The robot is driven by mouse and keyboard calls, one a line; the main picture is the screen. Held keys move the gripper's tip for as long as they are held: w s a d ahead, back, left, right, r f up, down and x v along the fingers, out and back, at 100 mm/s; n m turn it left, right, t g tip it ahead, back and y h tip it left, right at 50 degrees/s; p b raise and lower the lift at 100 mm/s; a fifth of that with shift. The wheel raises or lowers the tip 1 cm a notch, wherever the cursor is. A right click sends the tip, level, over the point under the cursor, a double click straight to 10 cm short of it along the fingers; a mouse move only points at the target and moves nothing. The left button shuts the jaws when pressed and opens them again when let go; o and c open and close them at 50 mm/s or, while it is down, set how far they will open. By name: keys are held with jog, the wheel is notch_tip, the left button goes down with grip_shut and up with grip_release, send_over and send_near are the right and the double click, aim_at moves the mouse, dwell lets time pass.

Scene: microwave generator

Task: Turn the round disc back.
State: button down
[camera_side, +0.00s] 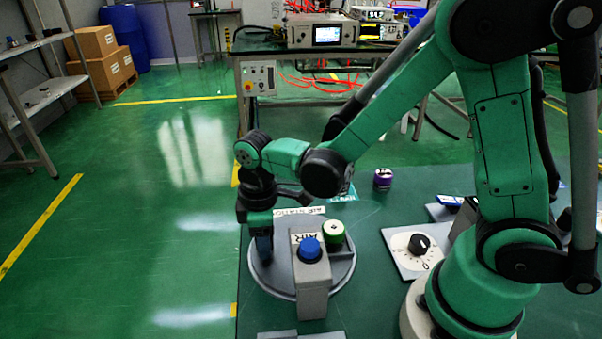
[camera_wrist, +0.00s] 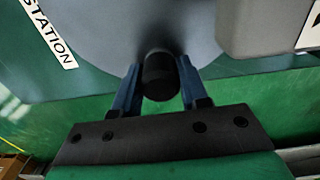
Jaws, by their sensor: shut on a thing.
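The round grey disc (camera_side: 341,273) lies flat on the green table, partly covered by a box and my arm. It also fills the upper middle of the wrist view (camera_wrist: 105,30). A short black peg (camera_wrist: 160,74) stands at the disc's near edge in the wrist view. My gripper (camera_wrist: 159,92) has its two blue fingers on either side of this peg, shut on it. In the side view my gripper (camera_side: 262,250) points down at the disc's left edge, and the peg is hidden there.
A grey box with a blue button (camera_side: 309,249) stands over the disc's front, close right of my gripper. A green-and-white cylinder (camera_side: 333,232) is behind it. A dial plate (camera_side: 408,262) and purple cylinder (camera_side: 383,179) lie right. The table's left edge is close to the disc.

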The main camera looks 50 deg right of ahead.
jog(key=shift+c, duration=2.3)
grip_release()
jog(key=shift+r, duration=2.8)
jog(key=s+d+r+m+t, duration=0.3)
jog(key=d+r+m+t, duration=0.2)
jog(key=m, duration=0.4)
jog(key=shift+s+d+r+t, duration=0.4)
jog(key=shift+d+t, duration=0.2)
jog(key=shift+t, duration=0.5)
